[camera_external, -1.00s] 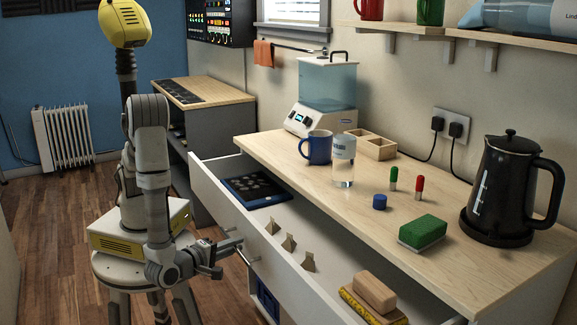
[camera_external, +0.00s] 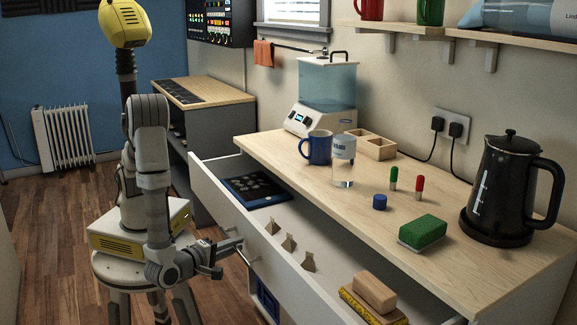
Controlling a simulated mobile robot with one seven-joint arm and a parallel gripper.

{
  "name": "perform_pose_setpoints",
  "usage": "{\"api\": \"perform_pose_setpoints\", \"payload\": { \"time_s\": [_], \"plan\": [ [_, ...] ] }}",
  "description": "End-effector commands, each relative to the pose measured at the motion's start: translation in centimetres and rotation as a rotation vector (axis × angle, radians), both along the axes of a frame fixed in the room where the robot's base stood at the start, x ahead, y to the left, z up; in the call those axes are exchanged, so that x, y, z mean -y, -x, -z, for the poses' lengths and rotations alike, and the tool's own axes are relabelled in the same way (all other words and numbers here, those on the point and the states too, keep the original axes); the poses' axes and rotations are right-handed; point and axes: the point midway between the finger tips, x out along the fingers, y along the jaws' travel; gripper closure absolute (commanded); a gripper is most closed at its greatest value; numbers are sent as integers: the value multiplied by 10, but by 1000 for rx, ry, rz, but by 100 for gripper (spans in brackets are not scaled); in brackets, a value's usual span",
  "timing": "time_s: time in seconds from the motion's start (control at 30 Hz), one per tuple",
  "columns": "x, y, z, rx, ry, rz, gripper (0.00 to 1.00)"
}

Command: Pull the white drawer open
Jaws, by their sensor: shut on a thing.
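The white drawer (camera_external: 218,190) under the wooden counter stands pulled well out, its inside showing. In it lie a dark blue tray (camera_external: 252,189) with small items, several small tan clips (camera_external: 289,243), and a tan block (camera_external: 374,291) on a yellow item (camera_external: 366,306). My gripper (camera_external: 240,246) is at the outside of the drawer front, shut on the drawer's metal bar handle (camera_external: 249,259). The fingertips are small in view and partly merge with the handle.
On the counter (camera_external: 290,150) stand a blue mug (camera_external: 317,147), a clear glass (camera_external: 343,168), a green sponge (camera_external: 423,231) and a black kettle (camera_external: 507,190). A water dispenser (camera_external: 327,95) stands at its far end. Wooden floor (camera_external: 40,235) is free left of my base.

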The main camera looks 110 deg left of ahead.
Motion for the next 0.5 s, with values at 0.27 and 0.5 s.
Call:
{"api": "perform_pose_setpoints", "payload": {
  "time_s": [0.27, 0.5],
  "plan": [
    [19, 16, -5, 1, 0, 5, 100],
    [34, 33, -1, 3, -1, 1, 100]
  ]
}}
